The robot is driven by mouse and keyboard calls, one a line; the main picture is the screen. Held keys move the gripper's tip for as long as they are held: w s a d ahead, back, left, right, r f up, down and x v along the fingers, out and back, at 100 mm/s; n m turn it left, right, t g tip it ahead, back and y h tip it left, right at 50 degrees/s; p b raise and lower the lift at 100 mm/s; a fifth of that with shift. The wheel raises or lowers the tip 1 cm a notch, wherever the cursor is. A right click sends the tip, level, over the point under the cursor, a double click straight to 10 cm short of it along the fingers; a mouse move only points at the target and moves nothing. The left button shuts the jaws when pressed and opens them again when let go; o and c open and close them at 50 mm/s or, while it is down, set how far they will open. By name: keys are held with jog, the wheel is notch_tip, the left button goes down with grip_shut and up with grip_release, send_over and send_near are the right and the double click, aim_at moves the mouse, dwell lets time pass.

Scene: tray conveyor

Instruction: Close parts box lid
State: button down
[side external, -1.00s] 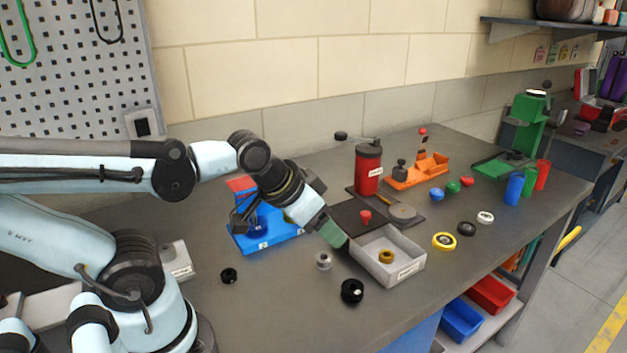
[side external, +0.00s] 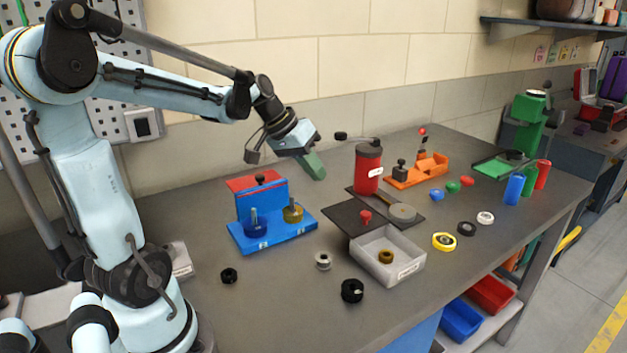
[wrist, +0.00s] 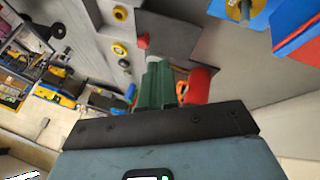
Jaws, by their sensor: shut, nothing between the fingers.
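The parts box (side external: 405,272) is a pale grey open tray with a label on its front and a brass ring (side external: 386,257) inside. Its dark lid (side external: 343,213) with a red knob (side external: 366,217) lies folded open on the box's back-left side. The lid (wrist: 172,38) and red knob (wrist: 143,41) also show in the wrist view. My gripper (side external: 318,172) has green fingers, is shut and empty, and hangs in the air above and behind the lid, apart from it. In the wrist view, the fingers (wrist: 156,85) partly cover the bench behind.
A red canister (side external: 368,172) stands close right of my gripper. A blue fixture (side external: 268,237) with a red-topped back stands left of the lid. Loose rings, including a black one (side external: 352,290), lie around the box. An orange tray (side external: 418,172) is farther back.

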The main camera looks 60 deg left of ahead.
jog(key=a, duration=0.2)
send_near(350, 221)
jog(key=w+f, duration=0.1)
jog(key=w+a+f, duration=0.1)
jog(key=w+f, duration=0.1)
jog(key=shift+w+a, duration=0.1)
jog(key=shift+a, duration=0.15)
jog(key=shift+w+d, duration=0.25)
jog(key=shift+d, duration=0.3)
jog(key=shift+w+d, duration=0.25)
jog(key=shift+d, duration=0.3)
jog(key=shift+w+d+f, duration=0.15)
jog(key=shift+w+d, duration=0.15)
jog(key=shift+d, duration=0.3)
jog(key=d, duration=1.2)
jog(key=shift+d, duration=0.35)
